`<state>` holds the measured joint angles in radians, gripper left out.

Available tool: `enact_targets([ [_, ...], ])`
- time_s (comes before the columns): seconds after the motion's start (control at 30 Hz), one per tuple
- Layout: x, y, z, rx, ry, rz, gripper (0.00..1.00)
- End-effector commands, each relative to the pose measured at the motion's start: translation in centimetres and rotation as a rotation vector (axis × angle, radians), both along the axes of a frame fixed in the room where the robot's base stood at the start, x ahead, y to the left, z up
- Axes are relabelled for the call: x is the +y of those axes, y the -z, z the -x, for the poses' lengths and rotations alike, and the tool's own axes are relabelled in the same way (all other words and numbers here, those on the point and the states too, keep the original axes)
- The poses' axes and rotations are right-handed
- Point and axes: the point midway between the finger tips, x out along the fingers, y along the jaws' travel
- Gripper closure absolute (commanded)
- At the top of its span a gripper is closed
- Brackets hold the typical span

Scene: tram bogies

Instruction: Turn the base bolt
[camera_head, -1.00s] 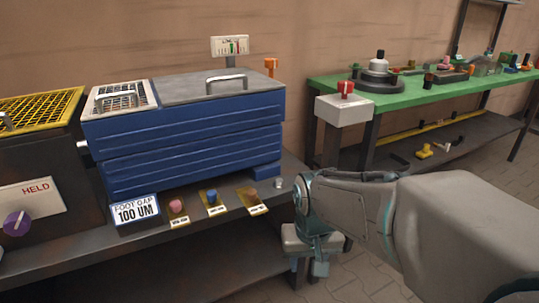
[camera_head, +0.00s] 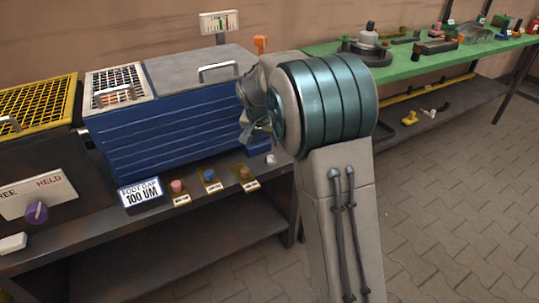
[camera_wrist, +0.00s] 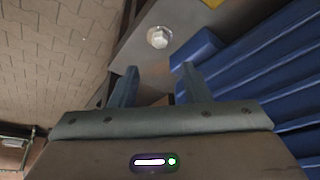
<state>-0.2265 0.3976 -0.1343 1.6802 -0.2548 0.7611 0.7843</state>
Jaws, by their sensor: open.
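The base bolt (camera_head: 270,159) is a small pale metal bolt on the dark bench, by the front right corner of the blue box. In the wrist view the bolt (camera_wrist: 159,38) has a hexagonal head on a round washer, on a grey surface beside a blue block. My gripper (camera_wrist: 160,70) is open and empty, its two blue-grey fingers apart. The bolt shows beyond the fingertips, roughly centred between them and not touched. In the head view my arm covers the box's right end, and the gripper is mostly hidden.
The blue box (camera_head: 180,130) stands close to the bolt. Pink, blue and brown knobs (camera_head: 210,175) sit along the bench's front edge, beside a "100 UM" sign (camera_head: 141,194). A green table (camera_head: 430,62) with parts stands at the right. Floor in front is clear.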

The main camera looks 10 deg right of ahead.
Motion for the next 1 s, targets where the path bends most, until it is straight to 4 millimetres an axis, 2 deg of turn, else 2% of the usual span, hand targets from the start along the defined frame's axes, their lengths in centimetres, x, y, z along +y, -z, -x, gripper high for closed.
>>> enact_targets([
  [0.03,-0.3,1.5,-0.4,0.003,0.001,0.001,0.57],
  [0.1,-0.6,2.9,-0.9,0.004,0.001,0.000,0.57],
  [0.4,-1.6,7.8,-2.7,0.001,0.000,0.000,0.57],
  [0.6,-1.9,9.0,-3.2,0.000,0.000,0.000,0.57],
  [0.9,-1.9,9.1,-3.3,0.000,0.000,-0.001,0.57],
  [1.0,-1.9,9.1,-3.2,0.000,0.000,-0.001,0.85],
])
